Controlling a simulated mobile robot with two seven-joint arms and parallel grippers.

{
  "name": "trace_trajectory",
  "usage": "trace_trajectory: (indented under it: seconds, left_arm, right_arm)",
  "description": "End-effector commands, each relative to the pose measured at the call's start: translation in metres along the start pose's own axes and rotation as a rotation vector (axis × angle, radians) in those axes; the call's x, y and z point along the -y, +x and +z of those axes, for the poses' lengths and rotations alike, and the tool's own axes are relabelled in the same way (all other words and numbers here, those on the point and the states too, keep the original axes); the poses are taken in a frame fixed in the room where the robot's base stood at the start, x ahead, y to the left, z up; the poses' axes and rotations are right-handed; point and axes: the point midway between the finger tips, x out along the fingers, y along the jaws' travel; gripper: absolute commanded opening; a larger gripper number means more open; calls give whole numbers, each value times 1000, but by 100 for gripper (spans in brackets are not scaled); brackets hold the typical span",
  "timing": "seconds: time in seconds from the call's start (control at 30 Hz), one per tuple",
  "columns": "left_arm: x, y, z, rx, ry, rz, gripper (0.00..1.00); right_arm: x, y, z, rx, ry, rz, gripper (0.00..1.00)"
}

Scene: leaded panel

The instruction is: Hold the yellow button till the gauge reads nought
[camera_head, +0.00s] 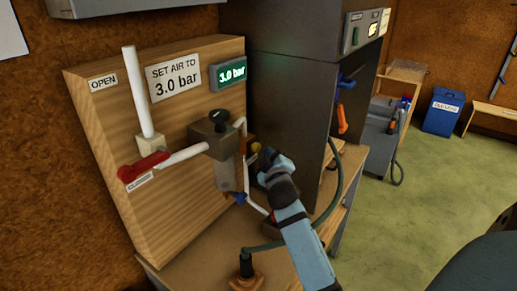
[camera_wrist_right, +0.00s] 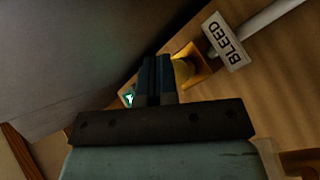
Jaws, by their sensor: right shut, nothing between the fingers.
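The yellow button (camera_head: 255,147) is at the right of the panel, mostly hidden by my right gripper (camera_head: 264,157) in the head view. In the right wrist view the yellow button (camera_wrist_right: 184,68) sits in an orange-yellow surround beside a BLEED label (camera_wrist_right: 230,41). My right gripper's fingers (camera_wrist_right: 157,64) are shut and empty, with the tips right beside the button and covering part of it. I cannot tell whether they touch it. My left gripper is not in view.
A red lever (camera_head: 143,166) lies by the CLOSED label on white pipe. A grey valve body (camera_head: 216,135) with a black knob stands left of my gripper. A dark cabinet (camera_head: 290,120) rises close on the right. A green hose (camera_head: 334,195) loops over the bench.

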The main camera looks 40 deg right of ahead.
Motion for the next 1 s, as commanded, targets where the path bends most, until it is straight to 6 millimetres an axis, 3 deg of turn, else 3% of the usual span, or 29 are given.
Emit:
trace_trajectory:
  seconds: [1.0]
  left_arm:
    - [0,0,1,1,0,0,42]
  right_arm:
    - [7,9,-6,0,0,0,0]
